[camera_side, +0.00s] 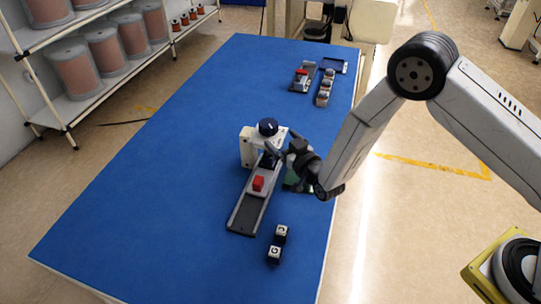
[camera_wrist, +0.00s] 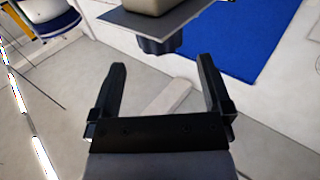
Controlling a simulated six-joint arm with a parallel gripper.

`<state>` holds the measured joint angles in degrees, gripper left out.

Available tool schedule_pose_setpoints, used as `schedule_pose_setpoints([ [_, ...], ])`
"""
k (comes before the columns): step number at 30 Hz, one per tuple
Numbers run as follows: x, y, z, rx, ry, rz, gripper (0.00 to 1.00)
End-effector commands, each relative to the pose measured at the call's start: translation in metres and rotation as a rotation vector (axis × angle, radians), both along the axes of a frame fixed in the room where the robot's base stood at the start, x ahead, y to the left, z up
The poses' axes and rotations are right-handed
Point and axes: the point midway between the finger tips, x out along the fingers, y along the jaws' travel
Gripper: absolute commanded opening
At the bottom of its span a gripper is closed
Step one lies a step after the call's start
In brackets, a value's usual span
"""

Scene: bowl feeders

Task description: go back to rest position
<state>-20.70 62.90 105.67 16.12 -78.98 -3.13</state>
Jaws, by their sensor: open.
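My gripper (camera_side: 284,148) is at the end of my arm, over the middle right of the blue table (camera_side: 190,130) in the side view. It is just right of a beige press-like device (camera_side: 248,147) with a dark blue round top (camera_side: 267,127); whether they touch I cannot tell. In the wrist view my gripper (camera_wrist: 162,66) has its two black fingers wide apart, with nothing between them. A grey plate (camera_wrist: 165,27) with a beige block and a dark blue part shows beyond the fingers.
A grey rail (camera_side: 246,211) with a red block (camera_side: 258,183) runs forward from the device. A green piece (camera_side: 297,181) is partly hidden by my gripper. Trays with small parts (camera_side: 303,77) lie at the back. The table's left side is clear.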

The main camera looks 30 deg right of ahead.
Motion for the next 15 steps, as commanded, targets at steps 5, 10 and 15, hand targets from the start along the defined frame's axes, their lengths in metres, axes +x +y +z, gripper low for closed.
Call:
schedule_pose_setpoints([
  [5,-0.0058,-0.0006,0.0006,0.0,-0.001,0.0,1.0],
  [10,-0.0063,-0.0006,0.0006,0.0,-0.001,-0.001,1.0],
  [15,-0.0061,-0.0008,0.0007,0.0,0.0,-0.001,1.0],
])
